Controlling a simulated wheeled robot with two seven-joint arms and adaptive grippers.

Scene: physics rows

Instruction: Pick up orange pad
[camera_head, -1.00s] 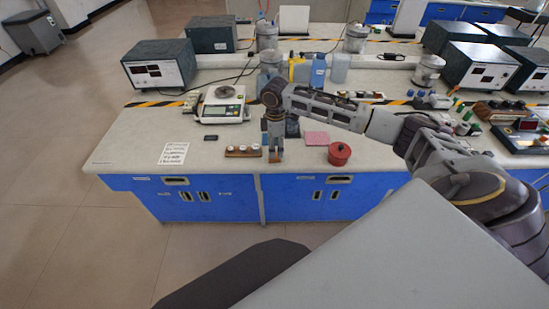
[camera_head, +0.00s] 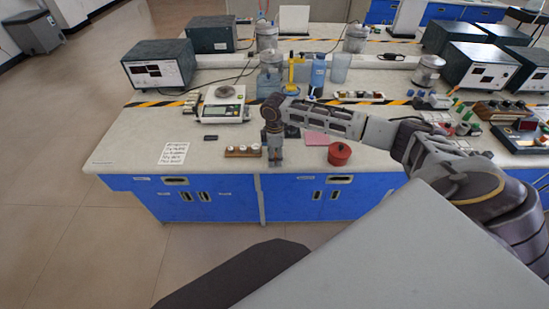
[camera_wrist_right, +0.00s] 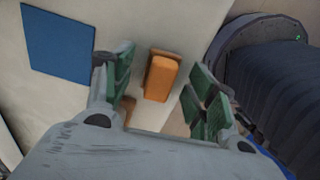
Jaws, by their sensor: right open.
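An orange block-like pad (camera_wrist_right: 161,78) lies on the pale table in the right wrist view, with a brown edge showing around it. My right gripper (camera_wrist_right: 162,90) is open, its green-padded fingers on either side of the pad with gaps visible. I cannot tell whether they are down at its height. In the head view my right gripper (camera_head: 274,160) points down near the table's front edge, and the orange pad does not show clearly there. My left gripper is not in view.
A wooden block with white knobs (camera_head: 243,151) stands just left of the gripper. A pink pad (camera_head: 316,138) and a red lidded pot (camera_head: 339,153) lie to the right. A scale (camera_head: 222,104) stands behind. A blue square (camera_wrist_right: 58,43) shows in the wrist view.

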